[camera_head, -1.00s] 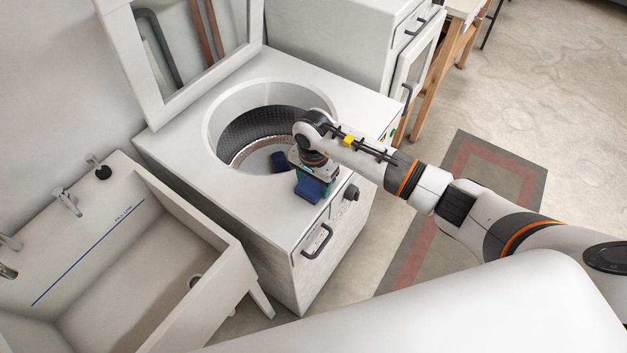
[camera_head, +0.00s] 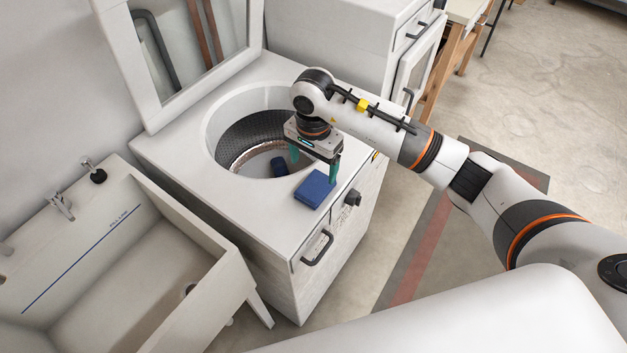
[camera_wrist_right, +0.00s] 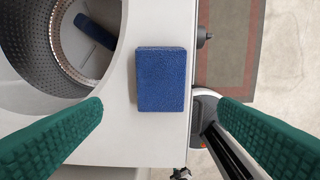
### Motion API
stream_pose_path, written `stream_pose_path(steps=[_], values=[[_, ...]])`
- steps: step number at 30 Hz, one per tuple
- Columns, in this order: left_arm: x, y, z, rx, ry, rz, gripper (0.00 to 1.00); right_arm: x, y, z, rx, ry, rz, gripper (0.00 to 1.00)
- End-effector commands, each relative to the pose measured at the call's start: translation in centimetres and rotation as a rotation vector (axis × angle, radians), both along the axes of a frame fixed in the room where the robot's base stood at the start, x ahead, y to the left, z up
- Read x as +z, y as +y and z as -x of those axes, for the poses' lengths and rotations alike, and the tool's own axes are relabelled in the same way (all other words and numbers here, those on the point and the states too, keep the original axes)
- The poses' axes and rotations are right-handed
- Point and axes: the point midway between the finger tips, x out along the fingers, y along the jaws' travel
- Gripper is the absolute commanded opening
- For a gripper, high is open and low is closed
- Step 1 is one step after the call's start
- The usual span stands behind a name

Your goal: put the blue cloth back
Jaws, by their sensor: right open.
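A folded blue cloth (camera_head: 315,189) lies flat on the white top of the washing machine (camera_head: 262,208), between the round drum opening and the front edge. It also shows as a blue rectangle in the right wrist view (camera_wrist_right: 162,80). My right gripper (camera_head: 314,163) is open and empty above the cloth, its green fingers apart from it. In the right wrist view the fingers stand wide on either side, below the cloth. A second dark blue item (camera_head: 279,166) lies inside the metal drum (camera_head: 245,137) and shows in the right wrist view (camera_wrist_right: 95,32). My left gripper is not in view.
The raised lid (camera_head: 190,55) stands behind the opening. A deep sink (camera_head: 130,250) is at the left. A white cabinet (camera_head: 350,40) stands behind. A dark knob (camera_head: 352,197) and handle (camera_head: 317,247) stick out in front. Floor at the right is open.

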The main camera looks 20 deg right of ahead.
Motion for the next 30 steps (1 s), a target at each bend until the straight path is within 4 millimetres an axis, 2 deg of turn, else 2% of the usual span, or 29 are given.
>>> stream_pose_path(steps=[4, 9, 25, 28, 30], values=[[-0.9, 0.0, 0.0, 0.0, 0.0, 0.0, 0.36, 2.1, 0.0, -0.1, 0.0, -0.003, 0.0, 0.83], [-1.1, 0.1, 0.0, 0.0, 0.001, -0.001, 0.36, 3.1, 0.0, 0.0, -0.001, 0.0, 0.001, 0.83], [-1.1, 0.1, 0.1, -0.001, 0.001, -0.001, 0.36, 3.1, 0.2, 0.1, -0.001, 0.002, -0.01, 0.83], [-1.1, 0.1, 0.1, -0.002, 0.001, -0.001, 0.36, 2.6, 2.2, 0.8, -0.005, 0.007, -0.102, 0.83], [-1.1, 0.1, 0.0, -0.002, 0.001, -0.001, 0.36, 2.1, 5.2, 1.8, -0.019, 0.023, -0.245, 0.83]])
